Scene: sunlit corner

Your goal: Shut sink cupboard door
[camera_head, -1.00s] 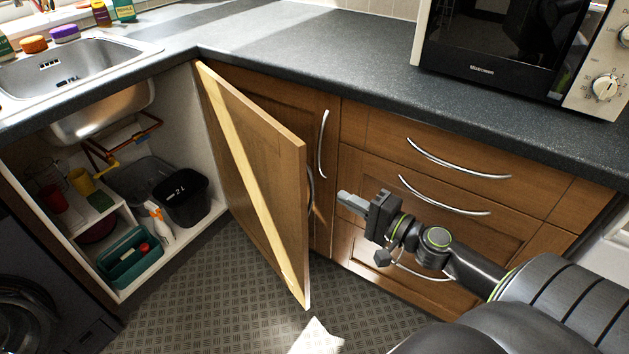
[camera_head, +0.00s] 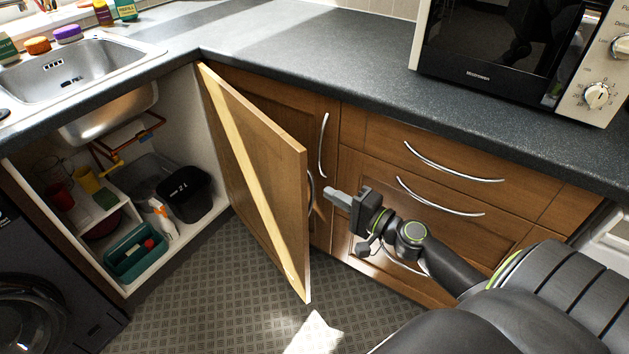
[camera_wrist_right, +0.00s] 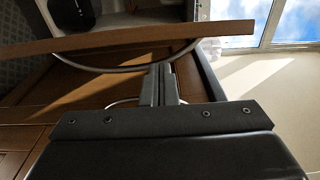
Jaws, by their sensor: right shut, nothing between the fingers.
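The sink cupboard door (camera_head: 262,185) stands wide open, hinged at its left edge below the worktop corner. My right gripper (camera_head: 332,197) is shut and empty, just right of the door's free edge and handle. In the right wrist view the shut fingers (camera_wrist_right: 160,85) point at the door edge (camera_wrist_right: 140,38) and the handle's bow (camera_wrist_right: 125,68); whether they touch cannot be told. My left gripper is not in view.
The open sink cupboard (camera_head: 150,262) holds a black bin (camera_head: 185,194), a teal caddy (camera_head: 135,256) and bottles. A washing machine (camera_head: 40,285) stands left. Drawers (camera_head: 450,190) with bar handles lie behind my right arm. A microwave (camera_head: 520,55) stands on the worktop. The floor before the door is clear.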

